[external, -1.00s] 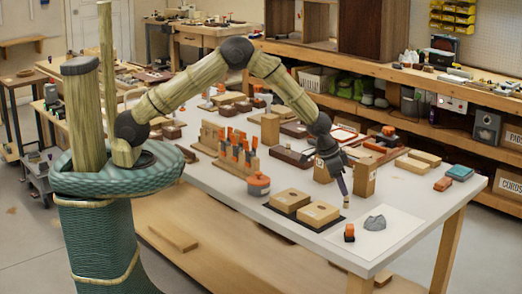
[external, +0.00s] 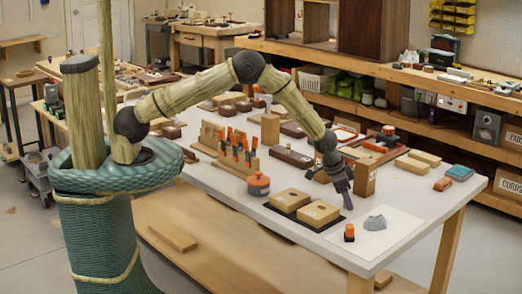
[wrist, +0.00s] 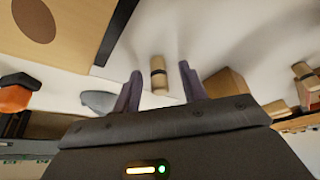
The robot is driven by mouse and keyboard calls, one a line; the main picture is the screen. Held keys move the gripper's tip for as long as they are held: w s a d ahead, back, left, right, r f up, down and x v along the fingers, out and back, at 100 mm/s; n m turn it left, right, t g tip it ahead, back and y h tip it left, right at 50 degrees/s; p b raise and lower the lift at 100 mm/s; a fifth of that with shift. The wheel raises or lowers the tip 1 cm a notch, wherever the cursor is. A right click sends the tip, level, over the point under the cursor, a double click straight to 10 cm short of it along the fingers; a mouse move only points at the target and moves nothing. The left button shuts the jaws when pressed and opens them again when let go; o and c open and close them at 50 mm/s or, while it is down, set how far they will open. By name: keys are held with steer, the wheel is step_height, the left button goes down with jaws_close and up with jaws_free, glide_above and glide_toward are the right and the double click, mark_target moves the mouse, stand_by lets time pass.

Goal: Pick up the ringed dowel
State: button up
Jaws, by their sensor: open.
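In the wrist view, a short tan dowel with a dark ring (wrist: 158,74) lies on the pale bench top, in the gap between my finger ends as seen there. My gripper (wrist: 161,72) is open, with one dark purple finger on each side of the dowel. I cannot tell how far the fingertips are above it. In the external view my gripper (external: 348,202) points down over the bench, close to the right of the two flat wooden boxes. The dowel cannot be made out in that view.
A flat wooden box with a round mark (external: 318,213) is beside my gripper. An upright wooden block (external: 365,180) stands close behind it. A grey lump (external: 375,222) and an orange-and-black item (external: 349,233) are in front.

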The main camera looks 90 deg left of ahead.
stand_by(0.4)
jaws_close()
step_height(320, 180, up, 10)
steer(key=shift+r+b, duration=0.1)
steer(key=shift+b, duration=0.4)
stand_by(0.5)
